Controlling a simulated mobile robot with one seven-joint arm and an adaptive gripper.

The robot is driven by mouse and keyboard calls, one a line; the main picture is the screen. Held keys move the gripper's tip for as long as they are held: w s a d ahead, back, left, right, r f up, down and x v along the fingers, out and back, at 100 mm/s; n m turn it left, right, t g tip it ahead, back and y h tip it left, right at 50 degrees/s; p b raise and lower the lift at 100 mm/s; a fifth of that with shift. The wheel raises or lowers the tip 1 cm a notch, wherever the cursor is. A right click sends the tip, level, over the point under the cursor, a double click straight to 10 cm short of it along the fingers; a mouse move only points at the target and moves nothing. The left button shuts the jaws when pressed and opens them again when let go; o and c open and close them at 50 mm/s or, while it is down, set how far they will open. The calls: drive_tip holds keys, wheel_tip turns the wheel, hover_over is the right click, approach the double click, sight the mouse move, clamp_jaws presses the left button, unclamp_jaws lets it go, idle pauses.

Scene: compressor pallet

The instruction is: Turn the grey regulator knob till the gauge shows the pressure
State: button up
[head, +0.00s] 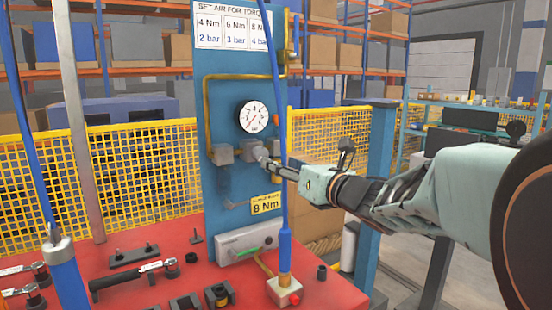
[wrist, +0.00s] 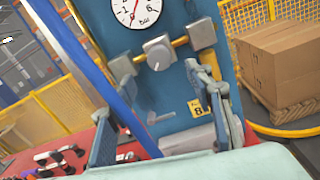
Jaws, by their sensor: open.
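The grey regulator knob (wrist: 158,52) sits on the blue panel below the round white gauge (wrist: 137,9), with a pale mark on its face. In the head view the knob (head: 261,154) is just beyond my fingertips. The gauge (head: 254,117) has a red needle that seems to point to the lower left; its exact reading is too small to tell. My gripper (head: 279,170) is open in front of the panel, a little right of and below the knob. In the wrist view its fingers (wrist: 152,100) are spread, with nothing between them.
A sign (head: 229,30) pairs 4 Nm with 2 bar, 6 Nm with 3 bar and 8 Nm with 4 bar. A yellow tag (head: 265,204) reads 8 Nm. A blue hose (head: 285,225) hangs before the panel. Tools lie on the red table (head: 130,298).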

sight(262, 155)
drive_tip(key=x, duration=1)
drive_tip(key=c, duration=1.2)
drive_tip(key=shift+o, duration=0.2)
